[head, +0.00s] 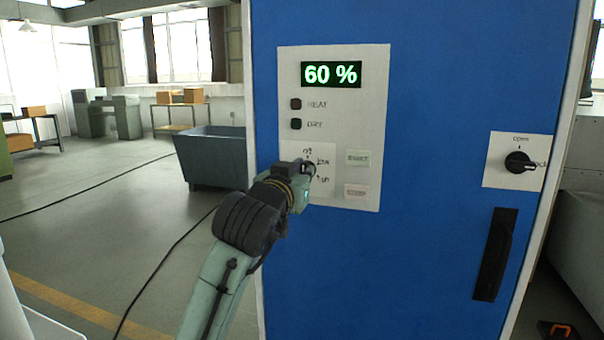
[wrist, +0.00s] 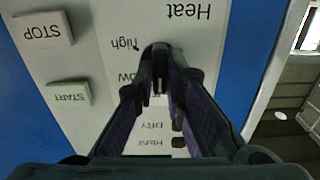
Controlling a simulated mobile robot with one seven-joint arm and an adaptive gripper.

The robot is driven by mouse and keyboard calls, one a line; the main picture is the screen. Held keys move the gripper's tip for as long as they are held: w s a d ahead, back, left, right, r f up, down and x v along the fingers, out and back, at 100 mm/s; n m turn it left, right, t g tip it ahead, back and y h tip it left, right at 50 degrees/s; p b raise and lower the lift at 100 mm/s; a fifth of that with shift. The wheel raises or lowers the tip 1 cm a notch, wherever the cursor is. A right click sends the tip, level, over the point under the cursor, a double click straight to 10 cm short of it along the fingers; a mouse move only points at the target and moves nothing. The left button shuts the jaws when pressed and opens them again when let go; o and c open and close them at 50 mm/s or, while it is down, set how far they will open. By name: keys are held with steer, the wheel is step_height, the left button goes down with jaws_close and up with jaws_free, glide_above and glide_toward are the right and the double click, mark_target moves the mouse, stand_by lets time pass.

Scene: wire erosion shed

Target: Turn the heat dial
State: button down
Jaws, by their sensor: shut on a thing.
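The heat dial (head: 310,167) is a small dark knob on the pale control panel (head: 345,135) of a blue cabinet. The wrist view is upside down, with the word Heat near the fingertips.
The panel has a display (head: 331,74) reading 60 %, dark HEAT (head: 296,104) and DRY (head: 296,124) lamps, and START (head: 358,158) and STOP (head: 356,191) buttons. A black latch knob (head: 519,162) and handle (head: 495,254) are at right. A grey bin (head: 212,158) stands left.

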steer(key=m+b, duration=0.2)
steer(key=m, duration=0.5)
steer(key=m+b, duration=0.2)
steer(key=m, duration=0.6)
steer(key=m+b, duration=0.2)
steer(key=m, duration=0.6)
steer(key=shift+d+f, duration=0.2)
steer(key=shift+f, duration=0.15)
steer(key=shift+s+m, duration=0.1)
steer(key=shift+m, duration=0.3)
steer(key=c, duration=1.7)
jaws_free()
steer(key=shift+o, duration=0.2)
steer(key=v, duration=1.2)
